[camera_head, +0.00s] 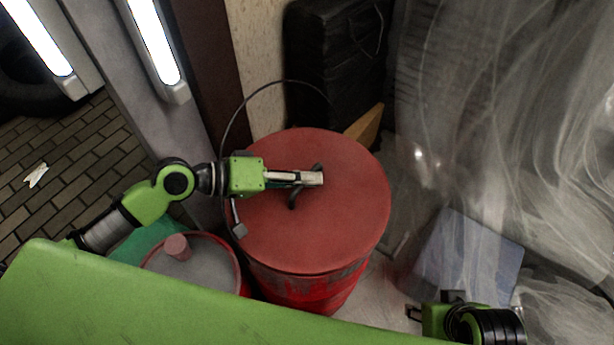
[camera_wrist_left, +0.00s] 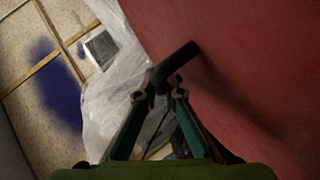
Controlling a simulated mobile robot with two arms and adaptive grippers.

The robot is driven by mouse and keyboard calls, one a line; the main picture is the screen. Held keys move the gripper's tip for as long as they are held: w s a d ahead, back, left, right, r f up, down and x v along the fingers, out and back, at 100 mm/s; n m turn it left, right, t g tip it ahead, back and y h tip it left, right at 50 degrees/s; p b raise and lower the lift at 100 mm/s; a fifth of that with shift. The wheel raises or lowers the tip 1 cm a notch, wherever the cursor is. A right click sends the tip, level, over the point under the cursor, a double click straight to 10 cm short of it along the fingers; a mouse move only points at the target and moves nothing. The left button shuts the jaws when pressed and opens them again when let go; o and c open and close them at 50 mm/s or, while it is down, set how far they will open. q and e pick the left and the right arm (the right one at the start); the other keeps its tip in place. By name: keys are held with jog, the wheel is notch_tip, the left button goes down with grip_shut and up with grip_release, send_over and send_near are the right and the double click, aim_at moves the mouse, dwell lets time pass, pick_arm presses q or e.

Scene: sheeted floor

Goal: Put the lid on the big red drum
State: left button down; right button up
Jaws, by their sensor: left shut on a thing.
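The red round lid (camera_head: 330,230) lies over the top of the big red drum (camera_head: 310,290), covering its opening from above. I cannot tell whether it rests on the rim or hovers just above it. My left gripper (camera_head: 316,179) is shut on the lid's dark handle (camera_head: 293,200) near the lid's middle. The left wrist view shows the fingers (camera_wrist_left: 160,92) closed around the dark handle (camera_wrist_left: 178,62), with the lid's red face (camera_wrist_left: 260,70) beside it. My right gripper (camera_head: 414,313) is at the bottom right, apart from the drum, its fingers too small to judge.
A smaller red-rimmed drum (camera_head: 238,268) with a grey top and pinkish knob stands left of the big drum. A black case (camera_head: 335,70) stands behind. Translucent plastic sheeting (camera_head: 500,110) hangs at right, with a bluish panel (camera_head: 468,258) below it.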

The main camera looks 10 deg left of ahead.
pick_arm(q)
jog(key=shift+f+b, duration=0.45)
jog(key=shift+f, duration=0.25)
jog(key=c, duration=2.1)
grip_release()
jog(key=shift+s+f, duration=0.1)
jog(key=shift+f, duration=0.1)
jog(key=v, duration=1.2)
jog(key=shift+r, duration=0.2)
